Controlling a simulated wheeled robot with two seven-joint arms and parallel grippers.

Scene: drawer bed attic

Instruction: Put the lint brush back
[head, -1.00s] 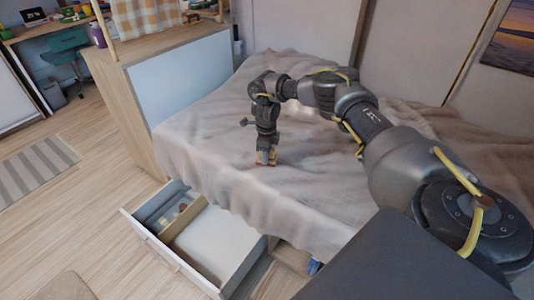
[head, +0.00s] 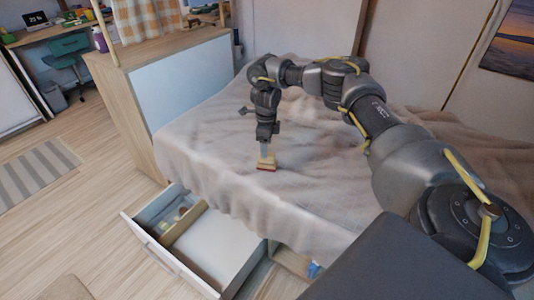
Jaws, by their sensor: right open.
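The lint brush (head: 266,164), pale wood with a red underside, rests on the bed's blanket (head: 215,150). My right gripper (head: 264,152) points straight down just over the brush and is open. Its fingertips are small here, and I cannot tell whether they touch the brush. The open drawer (head: 222,242) under the bed sticks out at the lower left of the brush. My left gripper is out of view.
The drawer has a wood divider (head: 184,226) with small items on its left side and a bare white floor on its right. A wooden cabinet (head: 180,85) stands at the bed's left end. Bare wood floor (head: 85,225) lies left of the drawer.

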